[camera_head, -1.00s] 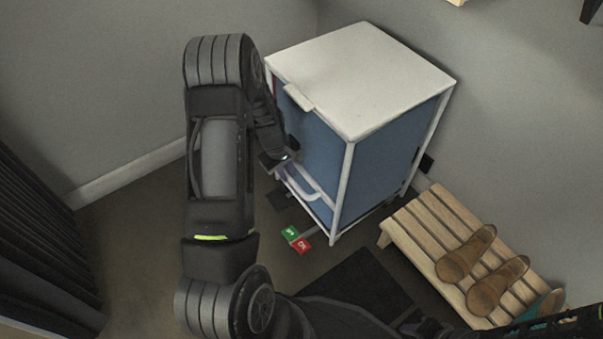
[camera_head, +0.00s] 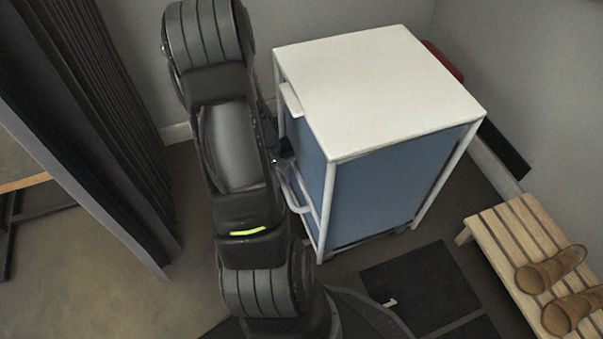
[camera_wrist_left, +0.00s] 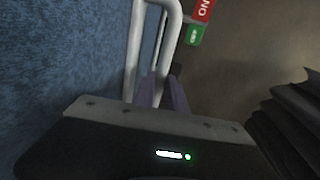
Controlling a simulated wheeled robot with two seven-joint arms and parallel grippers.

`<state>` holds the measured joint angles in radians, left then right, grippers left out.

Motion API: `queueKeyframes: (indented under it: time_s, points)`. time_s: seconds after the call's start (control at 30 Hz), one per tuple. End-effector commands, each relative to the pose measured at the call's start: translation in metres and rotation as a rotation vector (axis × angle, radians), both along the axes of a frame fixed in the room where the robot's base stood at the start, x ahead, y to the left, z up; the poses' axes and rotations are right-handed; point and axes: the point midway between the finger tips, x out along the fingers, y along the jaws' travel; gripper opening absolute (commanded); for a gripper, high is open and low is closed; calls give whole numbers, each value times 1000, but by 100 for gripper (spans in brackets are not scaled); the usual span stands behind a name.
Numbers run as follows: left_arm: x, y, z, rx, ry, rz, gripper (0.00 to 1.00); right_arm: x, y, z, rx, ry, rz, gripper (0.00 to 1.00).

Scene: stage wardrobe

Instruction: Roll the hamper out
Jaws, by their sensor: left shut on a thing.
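The hamper (camera_head: 370,190) has blue sides, a white frame and a closed white lid (camera_head: 380,85). It stands upright on the floor, right of my left arm. A white looped handle (camera_head: 293,192) sits on its left-facing side; it also shows in the left wrist view (camera_wrist_left: 135,45). My left gripper (camera_wrist_left: 165,92) is shut on this handle. In the head view my arm partly hides the grip. My right gripper is out of view.
A slatted wooden bench (camera_head: 490,238) with brown shoes (camera_head: 552,270) stands at right. A dark mat (camera_head: 420,285) lies in front of the hamper. A red object (camera_head: 443,60) is behind it by the wall. A dark curtain (camera_head: 95,120) hangs at left, with open floor beside it.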

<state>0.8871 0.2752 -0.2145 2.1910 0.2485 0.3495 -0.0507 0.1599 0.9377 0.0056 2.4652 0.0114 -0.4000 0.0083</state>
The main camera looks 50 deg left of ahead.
Motion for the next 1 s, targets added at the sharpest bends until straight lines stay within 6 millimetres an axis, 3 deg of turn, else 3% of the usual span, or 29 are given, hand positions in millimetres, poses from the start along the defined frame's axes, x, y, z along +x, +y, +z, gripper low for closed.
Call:
queueKeyframes:
  time_s: [0.13,0.53,0.57,0.8,1.0]
  points:
    - [-16,7,-3,8,2,5,0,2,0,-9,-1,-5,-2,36]
    - [-22,10,-2,10,4,6,0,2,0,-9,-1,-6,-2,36]
    - [-22,10,-2,10,4,6,17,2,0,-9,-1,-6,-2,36]
    - [-21,9,-1,7,3,4,37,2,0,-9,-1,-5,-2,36]
    - [-19,8,-1,6,1,3,38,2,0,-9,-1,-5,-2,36]
